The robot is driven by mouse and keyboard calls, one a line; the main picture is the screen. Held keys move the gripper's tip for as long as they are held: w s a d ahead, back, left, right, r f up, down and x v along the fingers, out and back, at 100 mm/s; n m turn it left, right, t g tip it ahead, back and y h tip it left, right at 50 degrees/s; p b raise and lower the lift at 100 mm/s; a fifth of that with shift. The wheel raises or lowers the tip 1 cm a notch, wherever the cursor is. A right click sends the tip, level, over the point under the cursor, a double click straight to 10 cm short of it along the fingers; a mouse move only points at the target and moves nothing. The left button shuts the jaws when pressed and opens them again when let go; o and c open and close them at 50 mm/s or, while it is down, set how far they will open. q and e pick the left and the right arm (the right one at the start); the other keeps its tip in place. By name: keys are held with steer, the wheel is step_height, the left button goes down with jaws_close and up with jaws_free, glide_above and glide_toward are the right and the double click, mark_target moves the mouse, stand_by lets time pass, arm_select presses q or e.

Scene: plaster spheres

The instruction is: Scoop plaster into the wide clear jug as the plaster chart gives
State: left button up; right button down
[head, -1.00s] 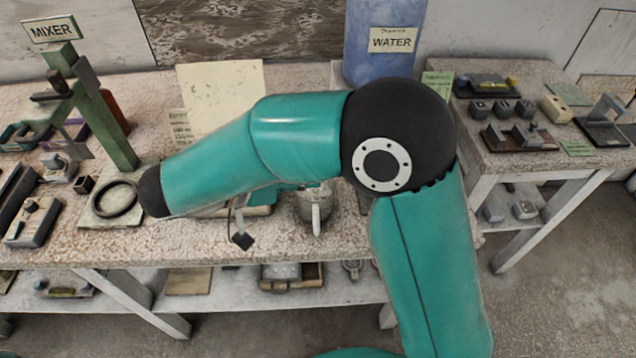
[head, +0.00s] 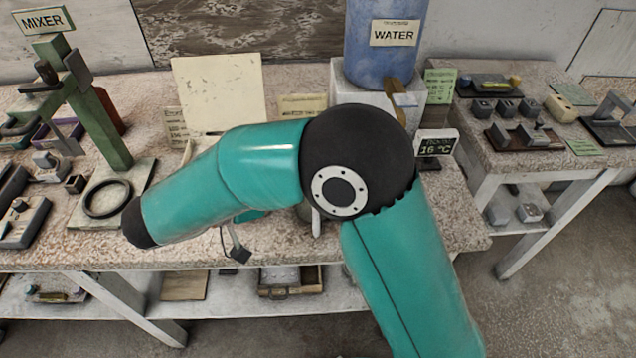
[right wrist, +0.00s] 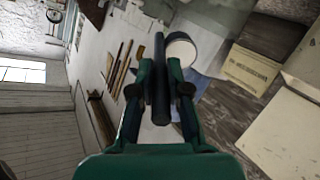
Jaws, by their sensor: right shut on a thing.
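My right arm crosses the head view, its forearm over the middle of the bench, hiding my right gripper there. In the right wrist view my right gripper (right wrist: 160,95) is shut on a dark rod-like handle (right wrist: 161,70); what is at its far end is unclear. Under the elbow a pale jug handle (head: 317,222) shows; the rest of that vessel is hidden, so I cannot tell whether it is the wide clear jug. A card with small print (head: 176,126), possibly the chart, stands beside a cream board (head: 218,92). My left gripper is not in view.
The mixer stand (head: 100,125) is at left, with a black ring (head: 108,198) on its base. The blue water tank (head: 383,55) stands on a white block at the back. A display (head: 436,145) reads 16 °C. A side table (head: 545,120) holds small devices.

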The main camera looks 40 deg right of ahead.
steer(key=shift+a+p, duration=0.1)
steer(key=shift+p, duration=0.35)
steer(key=shift+f+h+p, duration=0.35)
steer(key=shift+f+h, duration=0.05)
steer(key=shift+h, duration=0.1)
steer(key=shift+a+p, duration=0.1)
steer(key=shift+p, duration=0.5)
steer(key=shift+a+f+h+p, duration=0.3)
steer(key=shift+f+h+p, duration=0.45)
steer(key=shift+p, duration=2.65)
